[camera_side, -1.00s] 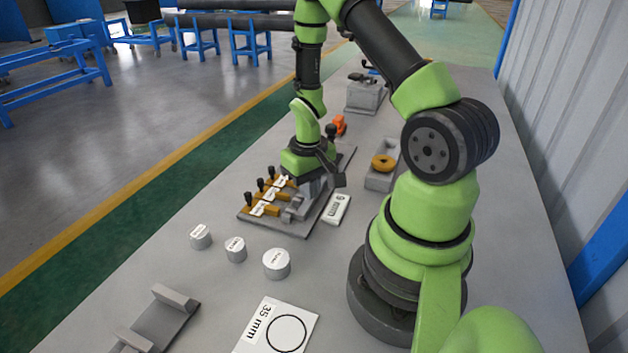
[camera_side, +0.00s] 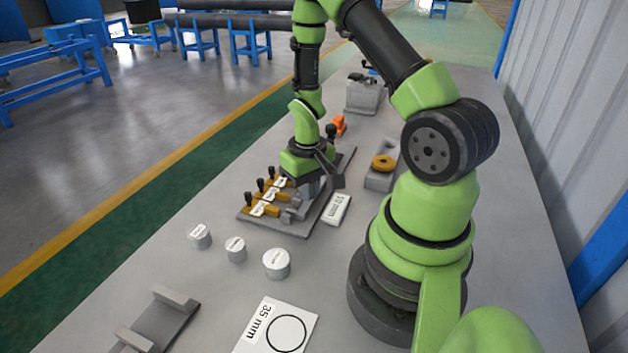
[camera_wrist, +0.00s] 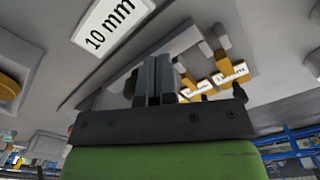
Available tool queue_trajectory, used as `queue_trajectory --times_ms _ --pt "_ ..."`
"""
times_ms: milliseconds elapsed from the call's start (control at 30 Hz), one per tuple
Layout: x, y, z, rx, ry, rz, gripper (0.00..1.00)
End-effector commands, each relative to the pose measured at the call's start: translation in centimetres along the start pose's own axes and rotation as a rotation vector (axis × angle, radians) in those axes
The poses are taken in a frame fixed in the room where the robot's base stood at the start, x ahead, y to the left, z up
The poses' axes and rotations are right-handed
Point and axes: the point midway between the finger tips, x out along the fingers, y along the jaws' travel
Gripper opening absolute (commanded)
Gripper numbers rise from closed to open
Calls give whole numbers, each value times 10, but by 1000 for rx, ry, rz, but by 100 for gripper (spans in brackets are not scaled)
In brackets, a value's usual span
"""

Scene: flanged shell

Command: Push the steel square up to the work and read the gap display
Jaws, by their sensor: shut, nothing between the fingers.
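My gripper (camera_side: 312,187) is shut and empty, low over the fixture plate (camera_side: 262,226). In the wrist view its dark fingers (camera_wrist: 153,78) are together, close to a grey metal bar (camera_wrist: 170,45). This bar may be the steel square; the fingers partly hide it, and I cannot tell whether they touch it. The gap display (camera_wrist: 112,24) reads 10 mm. It also shows in the side view (camera_side: 338,209), at the right of the plate. Labelled yellow pieces with black knobs (camera_side: 262,197) sit at the plate's left.
Three labelled grey cylinders (camera_side: 236,249) stand in front of the plate. A white 35 mm card (camera_side: 300,318) and a grey bracket (camera_side: 165,318) lie nearer the camera. A yellow ring (camera_side: 383,162) sits in a grey tray (camera_side: 378,182) at the right.

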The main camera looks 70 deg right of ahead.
Motion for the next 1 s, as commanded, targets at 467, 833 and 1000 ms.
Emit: queue_trajectory --times_ms 467,833,1000 --pt "-26 0 0 0 2 0 0" --pt "-57 0 -1 0 3 0 0" --pt "-68 0 0 0 1 0 0"
